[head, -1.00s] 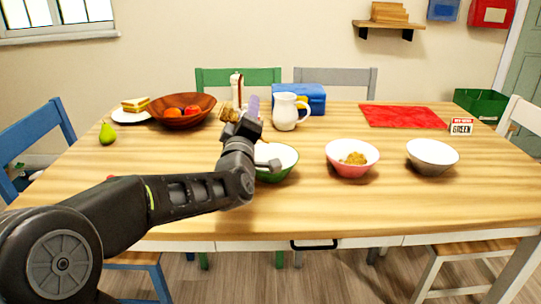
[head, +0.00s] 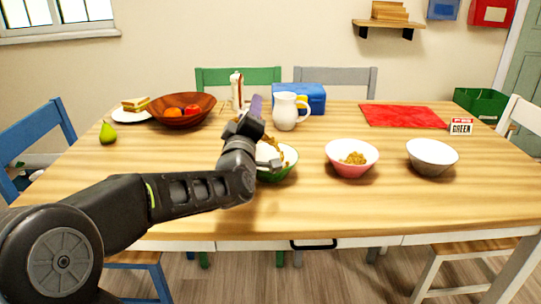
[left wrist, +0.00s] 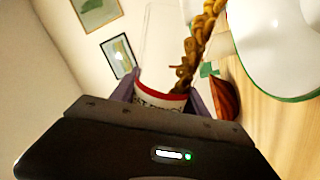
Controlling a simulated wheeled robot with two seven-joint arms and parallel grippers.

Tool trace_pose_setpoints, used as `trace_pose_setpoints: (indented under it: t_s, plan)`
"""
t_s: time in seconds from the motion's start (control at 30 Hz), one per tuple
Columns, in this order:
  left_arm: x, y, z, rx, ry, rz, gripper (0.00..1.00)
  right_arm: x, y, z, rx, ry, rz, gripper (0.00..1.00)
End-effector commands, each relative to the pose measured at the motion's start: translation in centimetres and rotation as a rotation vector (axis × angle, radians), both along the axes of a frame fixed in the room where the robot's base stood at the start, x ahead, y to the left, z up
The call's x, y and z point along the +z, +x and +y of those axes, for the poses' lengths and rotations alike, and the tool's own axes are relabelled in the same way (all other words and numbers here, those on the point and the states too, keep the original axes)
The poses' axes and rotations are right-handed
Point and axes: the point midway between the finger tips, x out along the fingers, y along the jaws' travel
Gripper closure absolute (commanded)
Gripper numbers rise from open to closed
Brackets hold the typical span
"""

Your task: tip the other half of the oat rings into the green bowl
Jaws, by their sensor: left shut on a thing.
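My left gripper (head: 254,108) is above the back left side of the green bowl (head: 280,176). In the left wrist view it (left wrist: 163,98) is shut on a clear container (left wrist: 160,103) with a red band and lettering. The container is tipped, and a stream of oat rings (left wrist: 198,45) runs along its side. The green bowl's rim and white inside (left wrist: 275,35) show at the upper right there. In the head view, oat rings (head: 268,150) show at the green bowl, partly hidden by my gripper. The container is mostly hidden there. My right gripper is out of view.
A pink bowl (head: 352,170) holding oat rings and an empty white bowl (head: 432,152) stand to the right. A white jug (head: 286,112), blue box (head: 313,98) and brown fruit bowl (head: 181,120) are behind. A card reading GREEN (head: 461,127) stands near the red mat (head: 402,116).

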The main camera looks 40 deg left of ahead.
Motion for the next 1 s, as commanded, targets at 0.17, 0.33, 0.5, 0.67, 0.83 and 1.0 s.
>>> trace_pose_setpoints:
  t_s: [0.17, 0.33, 0.5, 0.67, 0.83, 1.0]
  plan:
    - [-1.6, -0.7, 0.9, 0.002, -0.109, -0.092, 1.0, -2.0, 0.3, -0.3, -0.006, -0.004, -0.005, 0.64]
    - [-1.4, -1.5, 1.9, -0.001, -0.295, -0.242, 1.0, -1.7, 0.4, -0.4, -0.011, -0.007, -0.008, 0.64]
    - [-1.5, -1.5, 1.9, -0.001, -0.292, -0.24, 1.0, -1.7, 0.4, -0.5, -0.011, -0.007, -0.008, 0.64]
    - [-1.5, -1.5, 1.9, 0.0, -0.292, -0.239, 1.0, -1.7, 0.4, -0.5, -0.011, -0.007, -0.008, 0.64]
    - [-1.5, -1.5, 1.9, -0.001, -0.292, -0.238, 1.0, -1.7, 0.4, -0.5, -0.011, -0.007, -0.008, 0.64]
    - [-1.3, -1.6, 2.0, -0.001, -0.312, -0.254, 1.0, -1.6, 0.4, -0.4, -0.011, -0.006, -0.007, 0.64]
